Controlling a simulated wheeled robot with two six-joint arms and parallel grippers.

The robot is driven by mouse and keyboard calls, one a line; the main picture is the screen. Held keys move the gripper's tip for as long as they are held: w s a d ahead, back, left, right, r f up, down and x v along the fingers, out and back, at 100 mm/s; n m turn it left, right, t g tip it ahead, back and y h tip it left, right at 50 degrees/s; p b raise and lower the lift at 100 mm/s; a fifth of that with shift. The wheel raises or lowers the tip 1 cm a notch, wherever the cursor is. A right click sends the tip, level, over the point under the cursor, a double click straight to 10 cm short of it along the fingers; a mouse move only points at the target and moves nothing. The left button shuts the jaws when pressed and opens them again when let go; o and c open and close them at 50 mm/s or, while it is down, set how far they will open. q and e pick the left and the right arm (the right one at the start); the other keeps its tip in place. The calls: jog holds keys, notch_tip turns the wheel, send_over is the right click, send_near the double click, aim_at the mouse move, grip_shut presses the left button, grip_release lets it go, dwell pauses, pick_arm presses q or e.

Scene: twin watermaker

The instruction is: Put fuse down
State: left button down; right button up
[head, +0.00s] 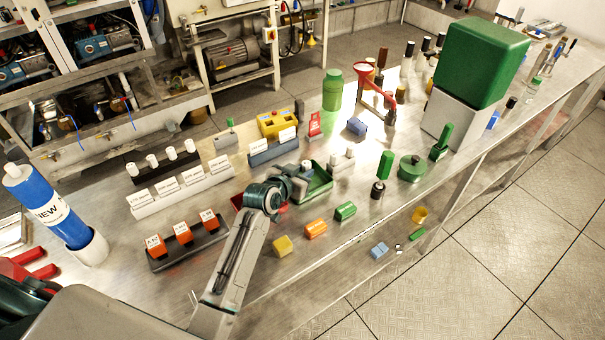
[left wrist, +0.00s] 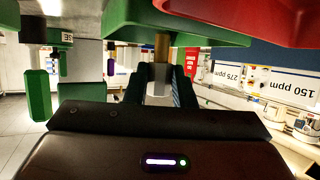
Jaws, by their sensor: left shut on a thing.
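My left gripper (head: 303,170) is at the green tray (head: 322,190) in the middle of the bench. In the left wrist view my left gripper (left wrist: 160,85) has its two dark fingers close together on a small fuse (left wrist: 161,46), whose brass-coloured end shows between them. The green tray (left wrist: 205,30) is right beside the fuse in that view; I cannot tell whether they touch. In the head view the fuse is too small and hidden to make out. A red tray (head: 238,201) is partly hidden behind my left arm. My right gripper is not in view.
Labelled racks (head: 180,190) and a rack of orange blocks (head: 187,243) stand left of my arm. Yellow, orange and green pieces (head: 315,229) lie along the front edge. A green pot (head: 412,168) and a green-topped box (head: 480,60) stand to the right.

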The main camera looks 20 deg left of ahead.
pick_arm(q)
jog(key=shift+f, duration=0.95)
jog(key=c, duration=1.2)
grip_release()
jog(key=shift+r, duration=0.1)
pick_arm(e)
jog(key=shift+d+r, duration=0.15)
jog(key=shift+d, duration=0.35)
